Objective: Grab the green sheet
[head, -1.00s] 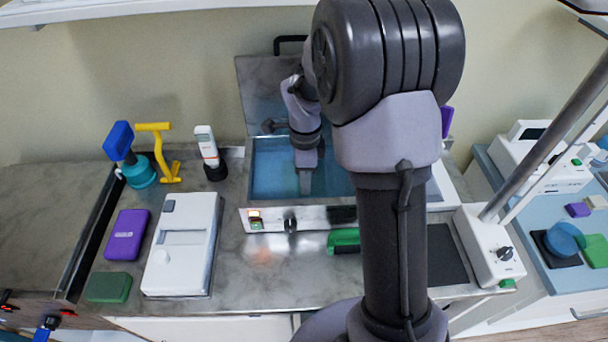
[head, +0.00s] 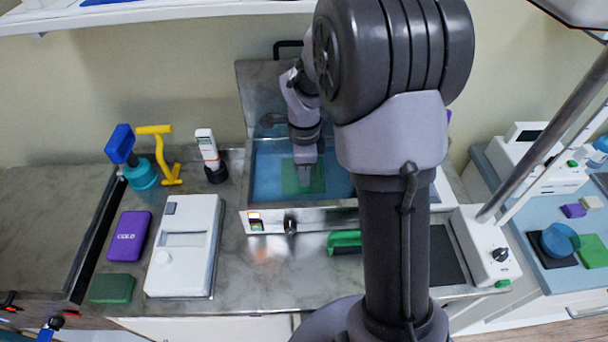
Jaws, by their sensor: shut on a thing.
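The green sheet (head: 289,181) shows in the head view inside the metal water bath (head: 262,210), against the blue water. My gripper (head: 304,184) points down over the bath and is shut on the green sheet. The sheet spreads out on both sides of my gripper tip. My wrist hides part of it, and I cannot tell how far it is clear of the water. My arm hides the right part of the bath.
The bath's lid (head: 262,90) stands open behind. A green-handled tool (head: 344,242) lies in front. A white device (head: 184,245), a purple pack (head: 129,236) and a green block (head: 112,289) are at left. Bare counter (head: 265,280) lies before the bath.

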